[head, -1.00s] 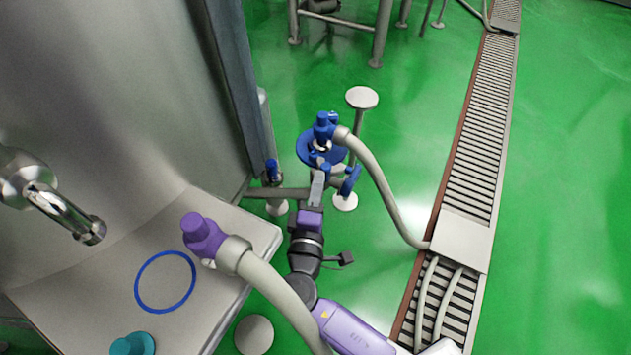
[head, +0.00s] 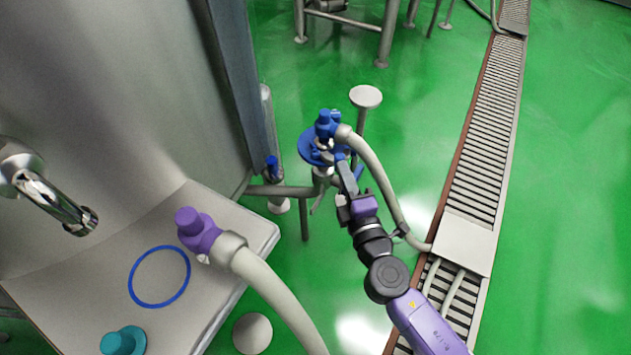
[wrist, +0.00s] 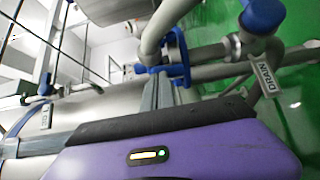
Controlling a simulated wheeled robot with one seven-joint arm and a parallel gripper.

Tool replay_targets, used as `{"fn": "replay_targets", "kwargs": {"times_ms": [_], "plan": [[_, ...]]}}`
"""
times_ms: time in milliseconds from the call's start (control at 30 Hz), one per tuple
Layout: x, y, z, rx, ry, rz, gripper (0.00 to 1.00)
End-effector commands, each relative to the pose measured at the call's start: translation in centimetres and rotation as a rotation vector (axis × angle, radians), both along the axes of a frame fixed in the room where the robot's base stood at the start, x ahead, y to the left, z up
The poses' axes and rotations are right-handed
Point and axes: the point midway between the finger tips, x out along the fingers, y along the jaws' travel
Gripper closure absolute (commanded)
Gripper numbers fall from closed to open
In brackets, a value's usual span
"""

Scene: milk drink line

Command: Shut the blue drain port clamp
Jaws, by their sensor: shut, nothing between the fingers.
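The blue drain port clamp (head: 340,156) is at the pipe end under the blue elbow (head: 325,124), partly hidden by my gripper. In the wrist view, the blue clamp (wrist: 178,55) curves around a pale pipe just beyond my fingers. I cannot tell whether its two halves meet. My gripper (head: 346,176) is shut and empty, with its tips against or very close to the clamp's near side; its fingers also show in the wrist view (wrist: 160,92). A DRAIN tag (wrist: 266,78) hangs from a blue-handled valve (wrist: 262,14) to the right.
A pale hose (head: 380,180) runs from the elbow down to the floor grate (head: 475,170), close right of my gripper. A round-topped post (head: 366,96) stands behind. A steel counter (head: 115,265) with a purple elbow (head: 197,232) lies left. Green floor is open between.

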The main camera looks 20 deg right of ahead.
Motion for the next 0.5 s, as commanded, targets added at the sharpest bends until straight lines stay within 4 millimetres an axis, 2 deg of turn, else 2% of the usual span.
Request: {"fn": "replay_targets", "kwargs": {"times_ms": [500], "plan": [[1.0,-2.6,0.2,0.001,-0.001,0.033,1.00]]}}
